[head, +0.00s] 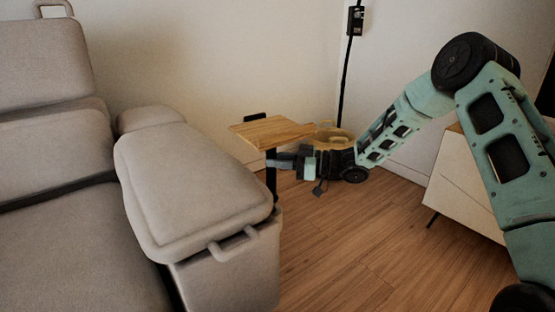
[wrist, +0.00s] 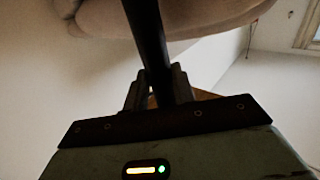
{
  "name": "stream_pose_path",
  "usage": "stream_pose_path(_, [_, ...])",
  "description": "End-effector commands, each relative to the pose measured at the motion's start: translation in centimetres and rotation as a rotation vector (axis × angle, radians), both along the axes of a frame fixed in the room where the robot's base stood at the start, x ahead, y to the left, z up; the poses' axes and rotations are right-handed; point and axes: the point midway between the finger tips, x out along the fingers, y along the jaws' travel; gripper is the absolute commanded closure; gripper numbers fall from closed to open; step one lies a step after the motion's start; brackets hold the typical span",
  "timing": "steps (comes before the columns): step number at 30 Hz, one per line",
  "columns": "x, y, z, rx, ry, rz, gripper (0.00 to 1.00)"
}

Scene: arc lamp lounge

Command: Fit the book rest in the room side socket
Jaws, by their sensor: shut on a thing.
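The book rest (head: 270,131) has a flat wooden top and a dark post (head: 272,180) below it. My gripper (head: 277,161) is shut on the post just under the top and comes from the right. In the wrist view the dark post (wrist: 147,35) passes between the two fingers (wrist: 157,88). The post looks upright beside the far right edge of the sofa arm (head: 190,185). Its lower end meets the arm's outline, and I cannot tell whether it is behind it or touching. A grey loop-like fitting (head: 234,244) sticks out of the arm's right side; I cannot tell whether it is the socket.
The grey sofa (head: 50,150) fills the left. A woven basket (head: 335,138) stands on the floor behind my gripper, near a thin black lamp pole (head: 345,80). A white cabinet (head: 465,185) stands at the right. The wooden floor (head: 360,250) between sofa and cabinet is clear.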

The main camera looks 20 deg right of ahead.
Motion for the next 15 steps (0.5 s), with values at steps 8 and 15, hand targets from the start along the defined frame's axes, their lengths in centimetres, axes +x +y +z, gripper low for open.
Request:
stream_pose_path(8, [0.0,0.0,-0.6,0.001,-0.002,0.0,1.0])
stream_pose_path(15, [0.0,0.0,-1.1,0.001,-0.002,0.0,1.0])
